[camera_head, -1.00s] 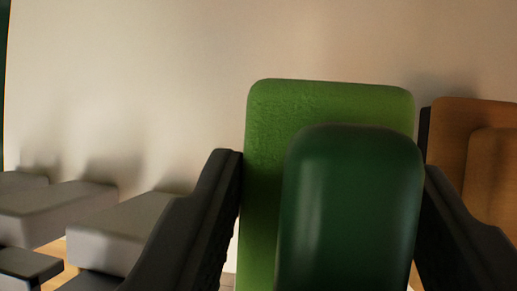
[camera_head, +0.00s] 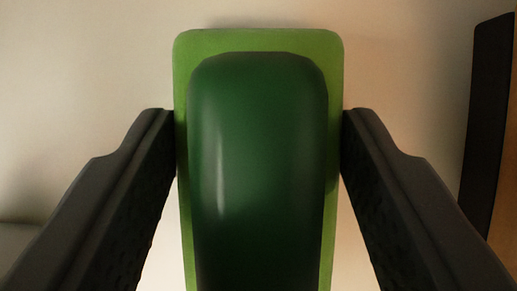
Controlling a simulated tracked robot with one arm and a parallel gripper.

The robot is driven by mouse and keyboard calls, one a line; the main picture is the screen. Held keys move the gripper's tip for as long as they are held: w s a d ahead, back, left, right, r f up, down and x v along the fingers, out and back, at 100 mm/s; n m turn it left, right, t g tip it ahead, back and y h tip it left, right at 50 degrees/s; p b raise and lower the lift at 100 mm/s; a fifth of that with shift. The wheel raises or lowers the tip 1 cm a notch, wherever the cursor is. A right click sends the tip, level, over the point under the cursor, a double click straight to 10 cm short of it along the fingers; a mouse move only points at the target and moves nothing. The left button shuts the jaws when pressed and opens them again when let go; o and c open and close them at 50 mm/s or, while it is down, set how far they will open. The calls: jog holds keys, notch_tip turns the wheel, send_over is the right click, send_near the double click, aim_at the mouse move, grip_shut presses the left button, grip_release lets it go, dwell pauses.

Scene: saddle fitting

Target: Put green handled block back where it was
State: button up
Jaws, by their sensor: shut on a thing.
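The green handled block (camera_head: 258,150) stands upright in the middle of the view, a light green plate with a dark green rounded handle on its near face. My gripper (camera_head: 258,120) is shut on it, with one black finger against its left edge and the other against its right edge. The block's lower end runs out of the bottom of the picture, so what is under it is hidden.
A pale wall (camera_head: 410,60) is behind the block. A grey shape (camera_head: 17,245) shows at the lower left.

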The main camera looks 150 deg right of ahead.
jog(key=o, duration=0.9)
jog(key=shift+o, duration=0.2)
jog(key=p+v, duration=0.2)
jog(key=v, duration=1)
